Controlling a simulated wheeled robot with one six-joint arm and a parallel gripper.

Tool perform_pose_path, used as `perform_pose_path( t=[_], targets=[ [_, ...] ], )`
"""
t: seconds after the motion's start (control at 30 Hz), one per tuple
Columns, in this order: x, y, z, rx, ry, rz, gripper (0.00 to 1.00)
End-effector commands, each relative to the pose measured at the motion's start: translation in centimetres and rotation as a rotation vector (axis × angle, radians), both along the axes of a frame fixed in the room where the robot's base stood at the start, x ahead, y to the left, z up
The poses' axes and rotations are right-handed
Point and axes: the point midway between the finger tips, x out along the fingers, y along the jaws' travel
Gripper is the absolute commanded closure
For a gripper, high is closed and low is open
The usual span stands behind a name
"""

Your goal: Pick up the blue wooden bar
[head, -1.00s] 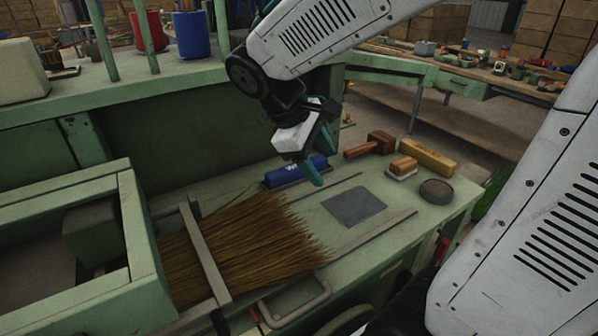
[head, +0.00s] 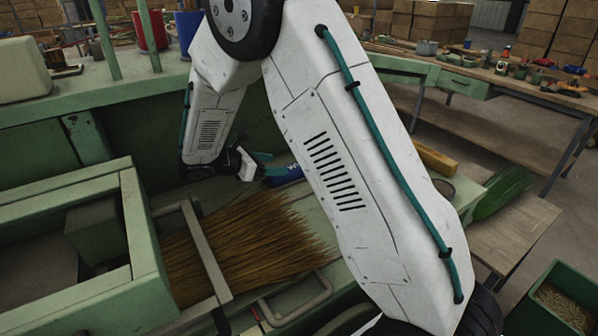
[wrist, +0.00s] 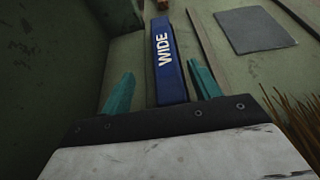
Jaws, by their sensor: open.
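The blue wooden bar (head: 285,176) lies on the green bench top, partly hidden by my arm in the head view. In the wrist view the bar (wrist: 168,60), marked "WIDE" in white, runs lengthwise away from my gripper. My gripper (wrist: 163,82) is open, with one teal finger on each side of the bar's near part. The fingers appear apart from the bar, and the palm edge hides its near end. In the head view my gripper (head: 260,166) is at the bar's left end.
Broom bristles (head: 245,240) lie under a clamp bar (head: 205,250) in front of the gripper. A dark grey plate (wrist: 255,30) lies flat right of the bar. A green wall stands close on the left in the wrist view. A yellow block (head: 435,160) shows behind my arm.

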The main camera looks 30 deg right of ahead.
Motion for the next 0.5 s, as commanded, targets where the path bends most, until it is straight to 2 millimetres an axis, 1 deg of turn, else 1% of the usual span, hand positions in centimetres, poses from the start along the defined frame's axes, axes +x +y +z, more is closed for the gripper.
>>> perform_pose_path(
  t=[0.17, 0.3, 0.4, 0.5],
  targets=[
    [-0.3, -1.5, -0.6, 0.001, -0.001, -0.001, 0.38],
    [-0.8, -3.5, -1.4, 0.001, 0.001, -0.004, 0.38],
    [-0.7, -4.7, -2.0, 0.001, 0.001, -0.004, 0.38],
    [-0.7, -5.1, -2.1, 0.001, -0.001, -0.001, 0.38]
  ],
)
